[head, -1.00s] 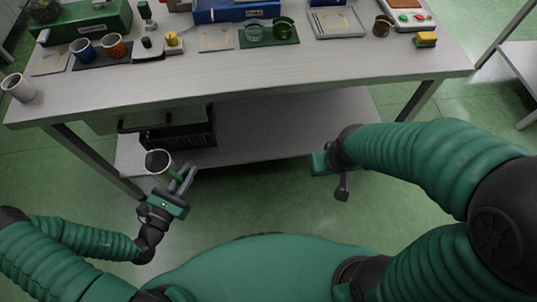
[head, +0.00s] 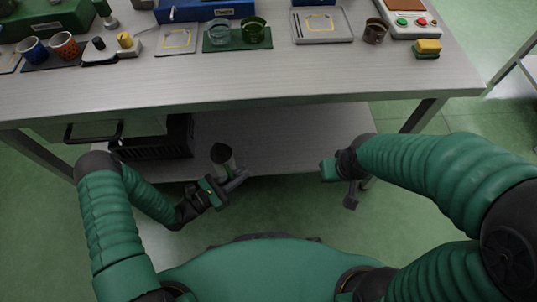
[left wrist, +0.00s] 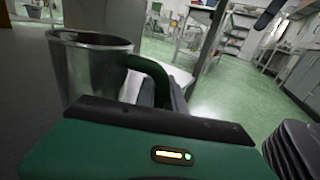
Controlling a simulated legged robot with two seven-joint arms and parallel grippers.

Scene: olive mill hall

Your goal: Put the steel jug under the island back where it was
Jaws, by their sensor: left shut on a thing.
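The steel jug (head: 222,154) is in my left gripper (head: 231,180), which is shut on it in front of the lower shelf (head: 280,135) under the island. In the left wrist view the grey metal jug (left wrist: 88,72) stands nearly upright with its round mouth up. Its dark green handle (left wrist: 148,68) is on the gripper side. In the head view the jug shows against the shelf; I cannot tell whether its base touches it. My right gripper (head: 342,182) is near the shelf's right front, away from the jug; its fingers are too unclear to read.
A black crate (head: 160,140) stands on the shelf's left part, below a drawer with a black handle (head: 94,133). The shelf's middle and right are clear. The island's steel top (head: 240,88) overhangs, with cups, trays and a scale on it.

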